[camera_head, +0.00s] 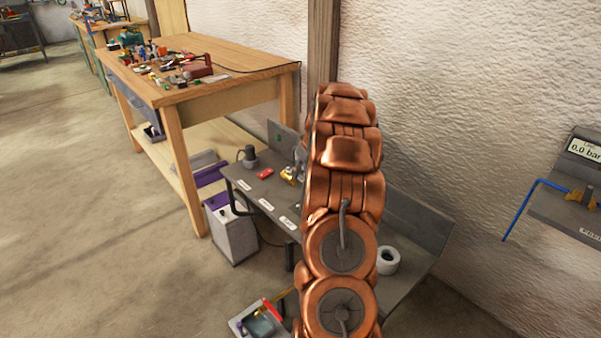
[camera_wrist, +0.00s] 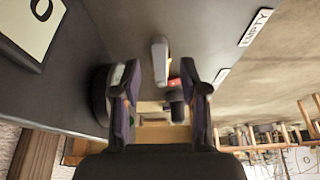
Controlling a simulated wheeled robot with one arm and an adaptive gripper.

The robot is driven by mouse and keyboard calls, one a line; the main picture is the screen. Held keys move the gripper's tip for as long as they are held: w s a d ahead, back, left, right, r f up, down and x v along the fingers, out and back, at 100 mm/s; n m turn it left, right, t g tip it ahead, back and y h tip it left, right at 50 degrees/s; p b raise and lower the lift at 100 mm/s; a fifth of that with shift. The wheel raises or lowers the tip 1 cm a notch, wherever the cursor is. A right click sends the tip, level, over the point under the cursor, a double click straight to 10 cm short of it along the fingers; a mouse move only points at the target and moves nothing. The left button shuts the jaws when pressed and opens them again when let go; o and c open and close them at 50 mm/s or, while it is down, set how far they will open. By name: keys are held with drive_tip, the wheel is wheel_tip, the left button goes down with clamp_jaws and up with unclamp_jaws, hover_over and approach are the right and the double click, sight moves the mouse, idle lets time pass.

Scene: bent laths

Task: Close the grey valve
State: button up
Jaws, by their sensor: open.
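In the wrist view, a light-grey lever (camera_wrist: 159,60) with a yellowish edge stands between and beyond my fingertips; I take it for the grey valve's handle. My gripper (camera_wrist: 163,92) is open, one finger on each side of the lever's line, with no visible contact. In the head view, a brass fitting (camera_head: 289,174) shows on the dark bench (camera_head: 245,185), just left of my copper-coloured arm. My arm hides my gripper there and part of the bench. I cannot tell the valve's exact position.
A red block (camera_head: 265,174) and a dark knobbed object (camera_head: 249,158) stand on the bench near the fitting. A white roll (camera_head: 388,261) lies right of my arm. A wooden workbench (camera_head: 225,98) stands behind.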

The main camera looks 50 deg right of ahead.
drive_tip(key=shift+x, duration=0.85)
clamp_jaws()
